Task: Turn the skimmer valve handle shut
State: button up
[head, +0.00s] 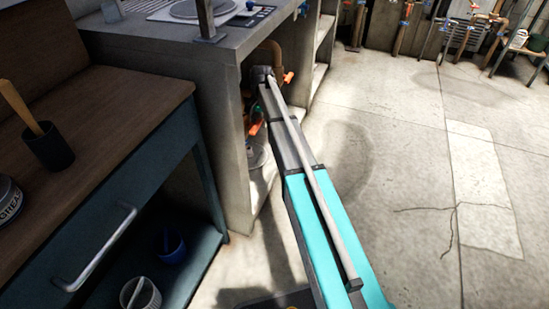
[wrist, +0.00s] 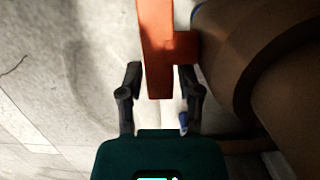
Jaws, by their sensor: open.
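In the wrist view an orange valve handle (wrist: 156,50) hangs down from the top edge, with a short stub on its right toward a thick brown pipe (wrist: 265,60). My gripper (wrist: 160,76) is open, one dark finger on each side of the handle's lower end. I cannot tell whether either finger touches it. In the head view my gripper (head: 262,76) is at the opening of the concrete bench, near a brown pipe (head: 272,50) and an orange handle (head: 288,78). Another orange handle (head: 255,127) is lower in the opening. No label shows which valve is the skimmer's.
A concrete bench (head: 236,150) walls the valve opening. A wooden-topped workbench (head: 100,110) with a dark cup (head: 50,150) stands at the left. The concrete floor (head: 400,170) on the right is clear. Pipes and a table stand at the far back.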

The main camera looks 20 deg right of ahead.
aim_at(259, 121)
jog(key=shift+s+a+r+t+h+p, duration=0.1)
jog(key=shift+r+t+h+p, duration=0.15)
jog(key=shift+t, duration=0.2)
jog(key=shift+s+r+t+h+p, duration=0.1)
jog(key=shift+r+t+h+p, duration=0.1)
jog(key=shift+t+h, duration=0.2)
jog(key=shift+w+r+p, duration=0.2)
jog(key=shift+r+p, duration=0.2)
jog(key=shift+p, duration=0.05)
notch_tip(259, 121, up, 11)
jog(key=p, duration=1.1)
jog(key=s+f+n+b, duration=0.3)
jog(key=s, duration=1.1)
jog(key=s+f+n+b, duration=0.3)
jog(key=s+n, duration=0.1)
jog(key=s, duration=1.1)
jog(key=shift+s+a, duration=0.15)
jog(key=shift+a, duration=0.3)
jog(key=shift+f, duration=0.1)
notch_tip(259, 121, up, 38)
jog(key=s+p, duration=0.1)
jog(key=p, duration=3.6)
jog(key=shift+p, duration=0.35)
